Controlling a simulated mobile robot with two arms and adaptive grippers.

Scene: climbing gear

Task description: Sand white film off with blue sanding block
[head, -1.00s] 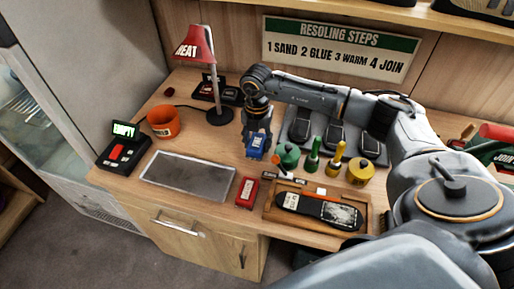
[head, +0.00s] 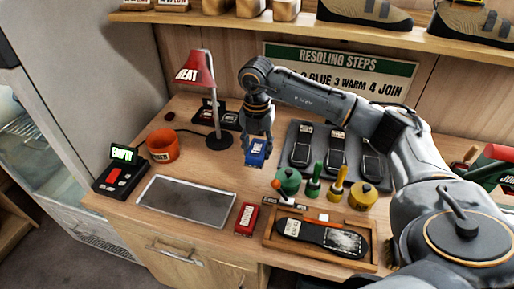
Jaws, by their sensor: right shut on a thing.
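The blue sanding block (head: 257,152) is gripped in my right gripper (head: 257,135), near the middle of the bench; I cannot tell whether it touches the bench top. The white film (head: 343,241) is a pale, patchy area on the right part of a dark shoe sole (head: 305,232). The sole lies in a wooden tray (head: 285,255) at the front right, to the right of and nearer than the block. My right gripper is shut on the block and apart from the sole. My left gripper is not in view.
A red block (head: 246,219) stands left of the tray. Green and yellow pots and tools, including a yellow pot (head: 365,194), stand behind it. A grey mat (head: 187,200), an orange cup (head: 161,145) and a red lamp (head: 196,68) are at the left. Dark soles (head: 335,145) lie at the back.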

